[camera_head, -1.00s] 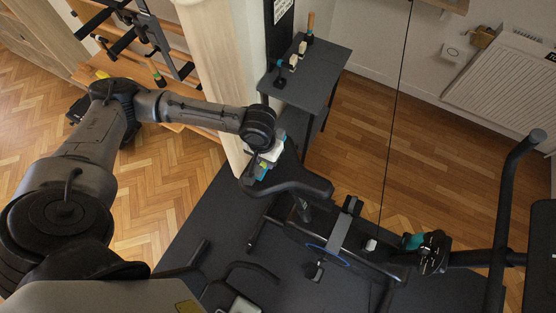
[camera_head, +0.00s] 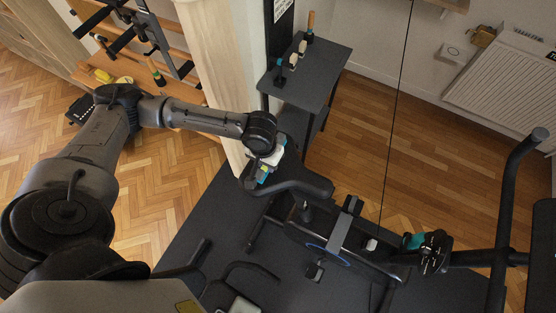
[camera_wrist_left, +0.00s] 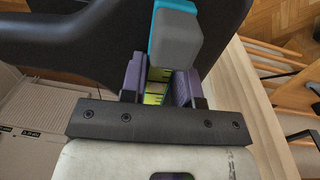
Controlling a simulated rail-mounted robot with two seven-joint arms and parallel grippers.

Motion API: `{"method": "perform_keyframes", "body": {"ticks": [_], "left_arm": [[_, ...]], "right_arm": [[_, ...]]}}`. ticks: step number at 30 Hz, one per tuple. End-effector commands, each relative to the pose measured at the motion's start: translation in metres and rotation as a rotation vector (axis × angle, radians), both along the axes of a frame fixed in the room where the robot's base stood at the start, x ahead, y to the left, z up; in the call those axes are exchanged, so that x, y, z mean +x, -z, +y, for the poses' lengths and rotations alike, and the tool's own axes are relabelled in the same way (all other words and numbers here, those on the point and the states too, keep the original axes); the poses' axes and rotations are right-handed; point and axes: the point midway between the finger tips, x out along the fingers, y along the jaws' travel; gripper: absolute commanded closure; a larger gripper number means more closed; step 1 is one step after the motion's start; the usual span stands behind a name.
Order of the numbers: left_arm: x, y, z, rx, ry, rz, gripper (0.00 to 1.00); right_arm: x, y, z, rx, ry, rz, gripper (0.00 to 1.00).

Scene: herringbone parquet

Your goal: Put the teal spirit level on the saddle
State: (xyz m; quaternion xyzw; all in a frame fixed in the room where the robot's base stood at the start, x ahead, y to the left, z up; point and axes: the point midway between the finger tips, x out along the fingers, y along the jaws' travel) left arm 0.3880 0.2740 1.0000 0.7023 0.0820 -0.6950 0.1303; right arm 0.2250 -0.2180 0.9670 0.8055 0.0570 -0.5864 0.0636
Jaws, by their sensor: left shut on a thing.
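My left gripper (camera_wrist_left: 160,85) is shut on the teal spirit level (camera_wrist_left: 171,17). In the left wrist view the level shows a teal edge, a grey end and yellow-green parts between the fingers. The level also shows as a small teal patch (camera_head: 264,178) under my left wrist in the head view. The black saddle (camera_head: 300,184) of the exercise bike is close beside and below the gripper; its dark surface (camera_wrist_left: 75,35) lies behind the level in the left wrist view. I cannot tell whether the level touches the saddle. My right gripper is not in view.
A wooden post (camera_head: 222,80) stands close to my left wrist. A dark side table (camera_head: 312,80) with small items is beyond the saddle. The bike's handlebar (camera_head: 503,215) is at the right. A thin dark cord (camera_head: 397,105) hangs in the middle.

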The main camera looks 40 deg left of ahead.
Motion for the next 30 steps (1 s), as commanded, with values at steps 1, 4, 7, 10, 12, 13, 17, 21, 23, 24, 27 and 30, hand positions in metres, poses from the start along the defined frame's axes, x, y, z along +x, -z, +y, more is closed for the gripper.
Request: {"method": "perform_keyframes", "body": {"ticks": [1, 4, 7, 10, 12, 13, 17, 21, 23, 24, 27, 30], "left_arm": [[0.0001, -0.0002, -0.0001, 0.000, 0.000, 0.000, 0.97], [0.0001, -0.0003, -0.0002, 0.000, 0.000, 0.000, 0.97], [0.0001, -0.0003, -0.0002, -0.001, 0.000, 0.000, 0.97], [0.0001, -0.0003, -0.0002, -0.001, 0.000, 0.000, 0.65], [0.0001, -0.0003, -0.0002, -0.001, 0.000, 0.000, 0.58], [0.0001, -0.0003, -0.0002, -0.001, 0.000, 0.000, 0.56], [0.0001, -0.0003, -0.0002, -0.001, 0.000, 0.000, 0.43], [0.0001, -0.0003, -0.0002, 0.000, 0.000, 0.000, 0.41], [-0.0001, -0.0001, -0.0001, 0.000, 0.000, 0.000, 0.41], [-0.0001, -0.0001, -0.0001, 0.000, 0.000, 0.000, 0.41], [-0.0001, -0.0001, -0.0001, 0.000, 0.000, 0.000, 0.41], [-0.0001, -0.0001, -0.0001, 0.000, 0.000, 0.000, 0.41]], "right_arm": [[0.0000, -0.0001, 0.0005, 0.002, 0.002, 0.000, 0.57], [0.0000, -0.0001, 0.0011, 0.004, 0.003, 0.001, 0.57], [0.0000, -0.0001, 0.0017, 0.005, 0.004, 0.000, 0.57], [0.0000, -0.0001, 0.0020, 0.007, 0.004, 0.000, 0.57], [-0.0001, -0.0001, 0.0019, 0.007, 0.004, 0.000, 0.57], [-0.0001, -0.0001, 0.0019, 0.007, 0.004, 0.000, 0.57], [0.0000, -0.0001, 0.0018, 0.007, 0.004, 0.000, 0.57], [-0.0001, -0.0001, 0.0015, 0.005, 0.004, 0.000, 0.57], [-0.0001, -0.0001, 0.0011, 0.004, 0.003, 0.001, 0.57], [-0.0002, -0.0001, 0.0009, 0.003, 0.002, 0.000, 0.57], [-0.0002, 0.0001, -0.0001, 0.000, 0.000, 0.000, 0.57], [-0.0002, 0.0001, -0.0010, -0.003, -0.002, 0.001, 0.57]]}}
